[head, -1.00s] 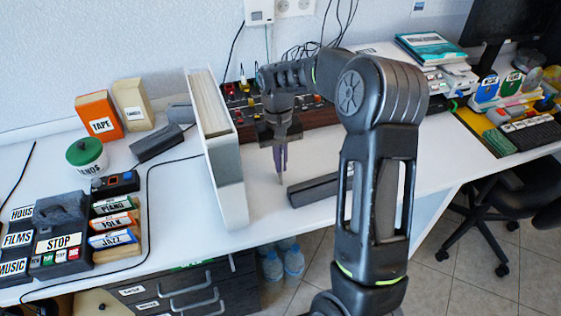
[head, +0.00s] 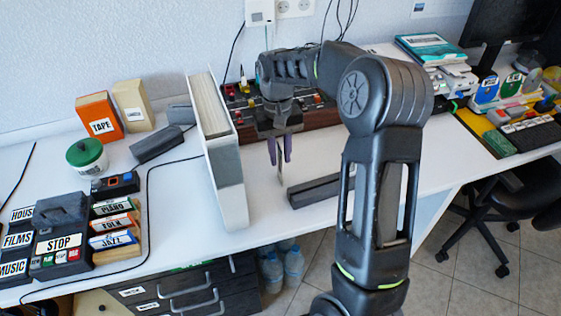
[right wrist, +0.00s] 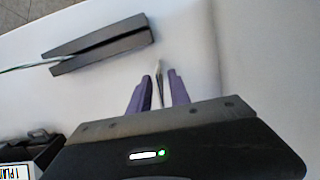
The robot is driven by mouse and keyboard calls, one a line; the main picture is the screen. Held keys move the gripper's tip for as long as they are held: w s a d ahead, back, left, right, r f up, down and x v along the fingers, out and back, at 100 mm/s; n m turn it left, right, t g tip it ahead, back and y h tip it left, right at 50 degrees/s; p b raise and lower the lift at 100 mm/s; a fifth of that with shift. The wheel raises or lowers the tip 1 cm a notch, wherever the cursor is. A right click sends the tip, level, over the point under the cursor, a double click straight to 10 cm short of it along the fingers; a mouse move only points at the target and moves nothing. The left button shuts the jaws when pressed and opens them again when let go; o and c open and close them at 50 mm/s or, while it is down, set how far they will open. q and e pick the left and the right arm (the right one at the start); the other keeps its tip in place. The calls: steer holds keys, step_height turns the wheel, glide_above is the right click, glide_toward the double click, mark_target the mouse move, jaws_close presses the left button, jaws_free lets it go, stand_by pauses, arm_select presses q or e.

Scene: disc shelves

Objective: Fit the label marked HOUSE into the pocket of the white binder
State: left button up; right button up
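The white binder (head: 233,205) stands upright on the desk, with a grey panel on its spine. My right gripper (head: 279,160) points down just right of the binder, apart from it. Its two purple fingers are spread. A thin pale strip (head: 281,173) shows between and below them. In the right wrist view this strip (right wrist: 159,75) is edge-on between the fingers (right wrist: 158,90), with a gap on each side. It may be the label; no lettering on it can be read. My left gripper is in no view.
A dark slotted bar (head: 315,190) lies right of the gripper; it also shows in the right wrist view (right wrist: 100,45). A dark unit with coloured knobs (head: 318,115) stands behind. Lettered boxes, one reading HOUS (head: 22,214), fill the left desk. A cable crosses left of the binder.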

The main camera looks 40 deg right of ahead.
mark_target(279, 145)
steer(key=r, duration=0.3)
steer(key=r+p, duration=0.1)
steer(key=r, duration=0.2)
steer(key=w+r, duration=0.1)
steer(key=r, duration=0.2)
steer(key=shift+d+p, duration=0.2)
steer(key=shift+p, duration=0.15)
steer(key=shift+o, duration=0.5)
steer(key=shift+f, duration=0.1)
